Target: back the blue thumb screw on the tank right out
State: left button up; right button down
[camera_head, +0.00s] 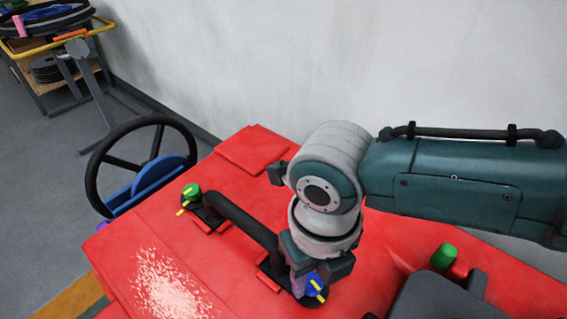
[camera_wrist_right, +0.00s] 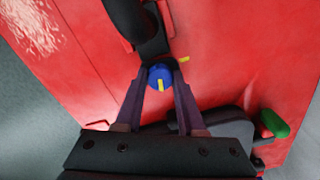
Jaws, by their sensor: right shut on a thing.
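The blue thumb screw (camera_head: 314,284), with a yellow mark, sits at the near end of a black handle on the red tank (camera_head: 225,285). It also shows in the right wrist view (camera_wrist_right: 159,76), with a second yellow mark on the black base beside it. My right gripper (camera_wrist_right: 159,84) comes down from above, its two fingers shut on the sides of the blue screw. In the head view the right gripper (camera_head: 316,272) partly hides the screw. My left gripper is not in view.
A green screw (camera_head: 192,191) sits at the handle's far end. Another green knob (camera_head: 443,256) stands at right beside a dark part. A black steering wheel (camera_head: 141,165) is at left, a cart (camera_head: 52,60) at upper left, and a pale wall behind.

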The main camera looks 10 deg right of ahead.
aim_at(312, 282)
jog(key=shift+d+f+n, duration=0.1)
jog(key=shift+f+n, duration=0.05)
jog(key=shift+n, duration=0.65)
jog(key=c, duration=0.5)
grip_release()
notch_tip(312, 282, up, 10)
jog(key=p, duration=0.1)
dwell(0.3)
